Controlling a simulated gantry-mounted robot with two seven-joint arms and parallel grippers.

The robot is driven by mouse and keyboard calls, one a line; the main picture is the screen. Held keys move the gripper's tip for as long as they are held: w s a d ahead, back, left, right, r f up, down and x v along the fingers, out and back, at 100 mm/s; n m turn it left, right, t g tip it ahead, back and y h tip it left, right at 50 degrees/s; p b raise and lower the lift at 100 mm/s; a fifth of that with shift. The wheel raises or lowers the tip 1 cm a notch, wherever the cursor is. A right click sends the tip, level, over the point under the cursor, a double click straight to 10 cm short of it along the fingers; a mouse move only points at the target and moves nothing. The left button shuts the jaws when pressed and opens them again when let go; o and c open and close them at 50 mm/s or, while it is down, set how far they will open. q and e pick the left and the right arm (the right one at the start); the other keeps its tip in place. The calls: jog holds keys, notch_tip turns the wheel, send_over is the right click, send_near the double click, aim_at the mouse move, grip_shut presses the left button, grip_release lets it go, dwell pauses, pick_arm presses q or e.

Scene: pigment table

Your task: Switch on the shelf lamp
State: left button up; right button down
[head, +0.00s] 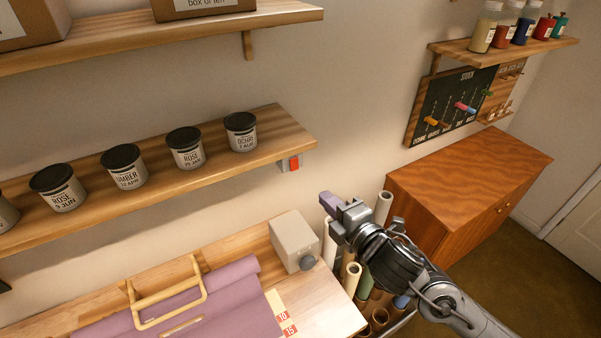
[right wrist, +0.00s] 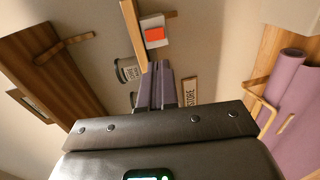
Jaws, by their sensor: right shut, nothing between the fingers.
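A small switch with a red face (head: 294,163) sits on a pale housing under the right end of the lower wall shelf (head: 270,125). In the right wrist view the red switch (right wrist: 155,35) shows just beyond the fingertips, near the shelf's end. My right gripper (head: 328,200) is shut and empty, to the right of the switch and lower in the head view, apart from it. Its shut fingers (right wrist: 160,80) point toward the switch in the right wrist view. I cannot make out the lamp itself. My left gripper is not in view.
Several dark-lidded jars (head: 123,167) stand on the lower shelf. Below are a pale box with a grey knob (head: 293,240), purple cloth (head: 190,300) and upright rolls (head: 351,278). A wooden cabinet (head: 470,190) stands right. The wall beside the switch is clear.

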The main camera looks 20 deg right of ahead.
jog(key=p, duration=0.3)
send_near(294, 168)
jog(key=x, duration=0.5)
jog(key=shift+w+r, duration=0.1)
jog(key=shift+p+x, duration=0.4)
jog(key=shift+x, duration=0.45)
